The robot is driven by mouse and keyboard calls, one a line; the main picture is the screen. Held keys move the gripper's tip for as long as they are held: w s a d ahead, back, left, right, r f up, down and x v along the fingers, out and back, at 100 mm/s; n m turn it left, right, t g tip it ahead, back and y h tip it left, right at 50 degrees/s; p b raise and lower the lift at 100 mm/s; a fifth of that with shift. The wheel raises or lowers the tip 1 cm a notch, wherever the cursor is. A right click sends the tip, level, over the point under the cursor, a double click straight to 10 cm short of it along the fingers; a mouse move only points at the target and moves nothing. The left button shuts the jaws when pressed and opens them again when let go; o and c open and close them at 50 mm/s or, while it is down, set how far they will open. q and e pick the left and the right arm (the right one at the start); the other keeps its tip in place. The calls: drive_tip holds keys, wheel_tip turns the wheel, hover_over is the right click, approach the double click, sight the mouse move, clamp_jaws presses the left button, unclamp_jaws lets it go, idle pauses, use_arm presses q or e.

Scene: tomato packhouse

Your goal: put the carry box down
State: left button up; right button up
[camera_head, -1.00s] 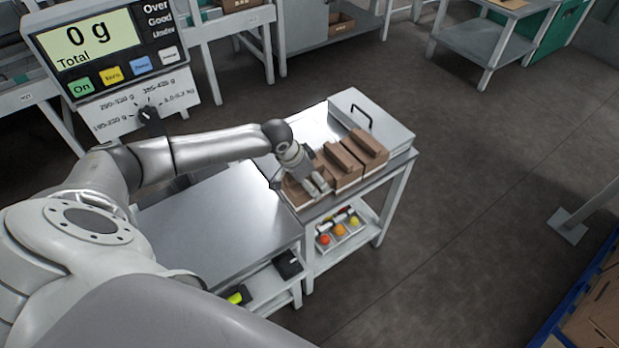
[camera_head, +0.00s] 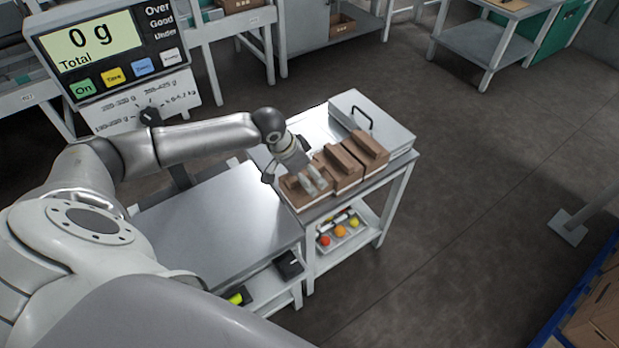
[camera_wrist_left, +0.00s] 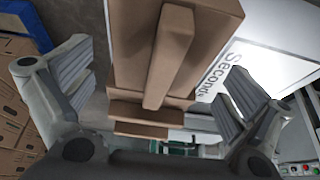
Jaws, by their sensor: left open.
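Three brown carry boxes with raised handles stand side by side on the side table (camera_head: 322,211). The nearest carry box (camera_head: 295,199) is partly hidden by my left gripper (camera_head: 316,183); the middle one (camera_head: 343,173) and the far one (camera_head: 371,151) stand behind it to the right. My left gripper is open above the nearest box. In the left wrist view, its two fingers (camera_wrist_left: 160,95) are spread wide on either side of a brown box and its handle (camera_wrist_left: 170,55), with gaps on both sides. My right gripper does not show.
A pale lidded box (camera_head: 385,128) with a black handle stands at the table's far end. A lower shelf holds a tray with several tomatoes (camera_head: 340,230). The bare metal bench (camera_head: 215,215) is beside the table; open floor lies to the right.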

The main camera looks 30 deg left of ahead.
use_arm(q)
drive_tip(key=v, duration=0.7)
drive_tip(key=shift+s+r, duration=0.1)
drive_tip(key=shift+r, duration=0.1)
